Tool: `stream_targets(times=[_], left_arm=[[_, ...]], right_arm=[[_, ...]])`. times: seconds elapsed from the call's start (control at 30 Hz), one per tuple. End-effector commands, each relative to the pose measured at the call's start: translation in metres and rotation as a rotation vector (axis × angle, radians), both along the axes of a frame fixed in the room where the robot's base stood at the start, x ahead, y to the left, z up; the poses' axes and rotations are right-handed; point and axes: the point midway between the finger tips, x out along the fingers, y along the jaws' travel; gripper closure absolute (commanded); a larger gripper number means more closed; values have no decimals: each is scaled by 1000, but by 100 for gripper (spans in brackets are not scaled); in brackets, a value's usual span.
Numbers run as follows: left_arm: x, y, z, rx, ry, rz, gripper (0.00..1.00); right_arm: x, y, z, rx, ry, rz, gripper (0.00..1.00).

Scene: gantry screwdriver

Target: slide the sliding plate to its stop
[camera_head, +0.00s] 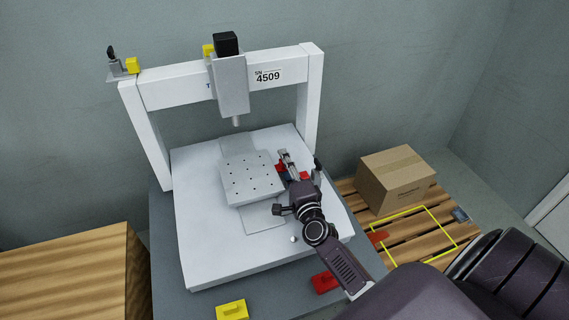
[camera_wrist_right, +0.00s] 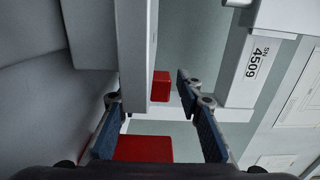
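The sliding plate (camera_head: 248,182), a light grey square with a grid of dark holes, lies over a grey strip (camera_head: 264,217) on the white base (camera_head: 215,245) of the gantry. The strip shows behind and in front of it. My right gripper (camera_head: 298,187) is low over the base, just right of the plate; contact cannot be told. In the right wrist view its two fingers (camera_wrist_right: 150,95) are spread apart, with a pale bar and red parts (camera_wrist_right: 160,86) seen between or beyond them. A grey device (camera_head: 286,160) with red parts stands beyond the gripper. My left gripper is not in view.
The gantry frame (camera_head: 310,95) carries a screwdriver head (camera_head: 232,85) above the plate's rear. A cardboard box (camera_head: 396,180) sits on a pallet (camera_head: 350,205) at right. Yellow (camera_head: 232,310) and red (camera_head: 325,282) blocks lie at the front. The base's left side is clear.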

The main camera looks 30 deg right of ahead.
Motion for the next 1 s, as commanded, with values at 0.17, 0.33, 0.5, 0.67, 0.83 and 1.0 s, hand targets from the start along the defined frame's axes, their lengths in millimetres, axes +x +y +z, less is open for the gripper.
stream_targets(times=[0.17, 0.33, 0.5, 0.67, 0.83, 1.0], left_arm=[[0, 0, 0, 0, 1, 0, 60], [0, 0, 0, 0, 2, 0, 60], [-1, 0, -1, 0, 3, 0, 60], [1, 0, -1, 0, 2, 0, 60], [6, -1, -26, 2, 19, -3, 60], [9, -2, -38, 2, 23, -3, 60]], right_arm=[[0, 0, 0, 0, -1, 0, 88], [0, 0, 2, -1, -3, 0, 100], [0, 0, 3, -1, -6, -1, 100], [-11, 3, 4, -1, -5, 0, 100], [-44, 11, 3, -2, -3, 1, 100], [-67, 16, 5, -2, -7, -1, 100]])
